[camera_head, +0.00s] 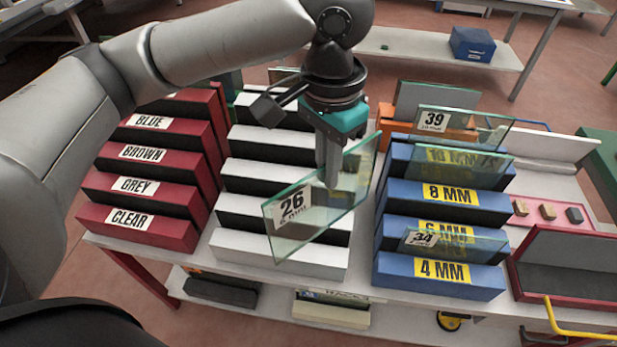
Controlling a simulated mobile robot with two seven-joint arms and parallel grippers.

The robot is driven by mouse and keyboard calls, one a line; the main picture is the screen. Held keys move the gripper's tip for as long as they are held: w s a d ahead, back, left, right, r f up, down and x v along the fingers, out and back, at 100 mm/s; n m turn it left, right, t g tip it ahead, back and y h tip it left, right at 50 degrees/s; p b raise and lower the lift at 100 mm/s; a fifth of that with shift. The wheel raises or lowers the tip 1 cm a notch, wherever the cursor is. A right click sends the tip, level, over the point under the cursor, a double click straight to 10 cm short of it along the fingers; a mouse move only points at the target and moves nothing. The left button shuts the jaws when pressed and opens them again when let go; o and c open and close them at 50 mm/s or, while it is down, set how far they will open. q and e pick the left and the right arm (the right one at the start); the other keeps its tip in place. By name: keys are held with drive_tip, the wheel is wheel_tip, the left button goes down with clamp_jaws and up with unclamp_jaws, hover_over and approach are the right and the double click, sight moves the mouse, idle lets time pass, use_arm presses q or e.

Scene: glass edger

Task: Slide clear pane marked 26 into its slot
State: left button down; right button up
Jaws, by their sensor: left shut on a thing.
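The clear pane marked 26 (320,212) is a tilted sheet of greenish glass with a white label at its left. My left gripper (329,180) is shut on its upper edge and holds it in front of the white rack (275,262). The pane hides part of that rack's right side. On the left is a red rack with steps labelled BLUE, BROWN, GREY and CLEAR (133,220). On the right is a blue rack (440,285) with yellow thickness labels including 4 MM, 6 MM and 8 MM. My right gripper is not in view.
Pane 39 (465,127) and pane 34 (455,241) stand in the blue rack, with another pane between them. A dark red tray (570,262) with a yellow handle is at the right. Small blocks (547,211) lie behind it. A lower shelf holds boxes.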

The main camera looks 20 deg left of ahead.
sight(326, 201)
use_arm(q)
drive_tip(key=s+a+f+n+b, duration=0.1)
drive_tip(key=a+f+n+b, duration=0.2)
drive_tip(key=f+n+b, duration=0.1)
wheel_tip(326, 201, down, 3)
drive_tip(key=shift+a+r+n, duration=0.15)
drive_tip(key=shift+a+n, duration=0.15)
drive_tip(key=shift+n, duration=0.4)
drive_tip(key=shift+s+r, duration=0.1)
